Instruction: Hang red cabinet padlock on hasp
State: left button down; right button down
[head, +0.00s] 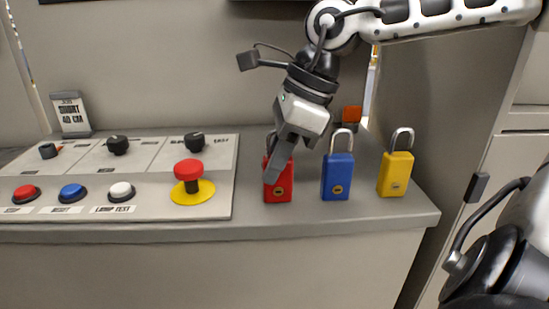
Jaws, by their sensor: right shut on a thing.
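The red padlock (278,190) stands upright on the grey console top, between the button panel and the blue padlock. My right gripper (274,165) reaches down from above and is shut on the red padlock at its upper part. A finger hides much of its shackle. The padlock's base appears to be at the console top; I cannot tell if it is lifted slightly. No hasp can be clearly made out. My left gripper is not in view.
A blue padlock (338,178) and a yellow padlock (395,173) stand just right of the red one. A red mushroom button (188,170) is on the panel to the left. A grey cabinet with a dark handle (478,187) is at the right, beyond the console edge.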

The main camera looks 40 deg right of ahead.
jog(key=shift+f, duration=0.1)
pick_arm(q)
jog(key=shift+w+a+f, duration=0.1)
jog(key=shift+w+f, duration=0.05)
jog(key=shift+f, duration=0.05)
pick_arm(e)
jog(key=c, duration=1.3)
grip_release()
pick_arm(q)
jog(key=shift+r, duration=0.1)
pick_arm(e)
jog(key=shift+o, duration=0.2)
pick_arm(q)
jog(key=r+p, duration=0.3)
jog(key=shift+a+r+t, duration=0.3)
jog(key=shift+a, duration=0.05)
pick_arm(e)
jog(key=v, duration=1.6)
jog(key=shift+w+a, duration=0.1)
jog(key=shift+a, duration=0.05)
